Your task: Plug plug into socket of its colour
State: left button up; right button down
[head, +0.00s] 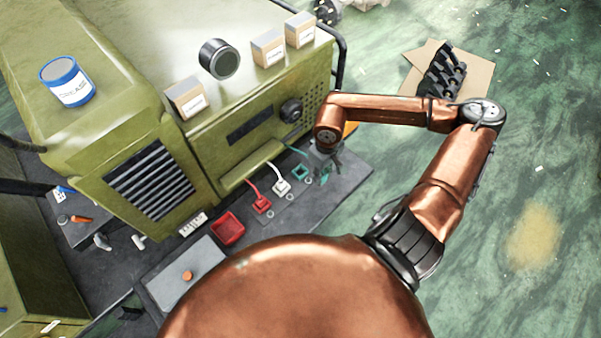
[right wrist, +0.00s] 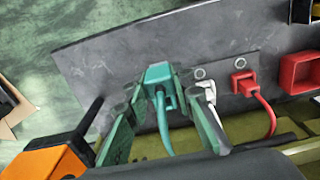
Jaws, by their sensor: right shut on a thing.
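A teal plug (right wrist: 158,75) with a teal cable sits between the fingertips of my right gripper (right wrist: 155,92), which is shut on it. In the head view this gripper (head: 325,165) is low over the right part of the grey panel, with the teal plug (head: 299,172) at its left. A white plug (head: 281,187) and a red plug (head: 262,204) with cables stand in a row to the left. They also show in the right wrist view, white (right wrist: 207,90) and red (right wrist: 243,82). I cannot tell which sockets the plugs sit in. My left gripper is not in view.
A red open tray (head: 228,230) and a white power strip (head: 193,224) are left of the plugs on the grey panel (head: 335,190). The green machine (head: 215,135) rises behind. An orange thing (right wrist: 45,160) is near the gripper in the wrist view.

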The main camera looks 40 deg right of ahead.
jog(key=shift+s+d, duration=0.4)
jog(key=shift+w+d, duration=0.1)
jog(key=shift+w, duration=0.05)
jog(key=w+f+p, duration=0.1)
jog(key=w+f, duration=0.2)
jog(key=w, duration=0.1)
jog(key=w+f, duration=0.3)
jog(key=w, duration=0.2)
jog(key=w+f+p, duration=0.1)
jog(key=w+f, duration=0.2)
jog(key=w, duration=0.1)
jog(key=shift+w+d+f+p, duration=0.2)
jog(key=shift+w+f+p, duration=0.1)
notch_tip(320, 180, down, 3)
jog(key=shift+w+f+p, duration=0.1)
jog(key=shift+f+p, duration=0.05)
jog(key=shift+p, duration=0.45)
jog(key=c, duration=1.7)
grip_release()
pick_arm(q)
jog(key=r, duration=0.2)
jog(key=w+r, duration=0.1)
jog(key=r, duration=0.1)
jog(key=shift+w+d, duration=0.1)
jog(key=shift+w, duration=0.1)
pick_arm(e)
jog(key=shift+o, duration=0.2)
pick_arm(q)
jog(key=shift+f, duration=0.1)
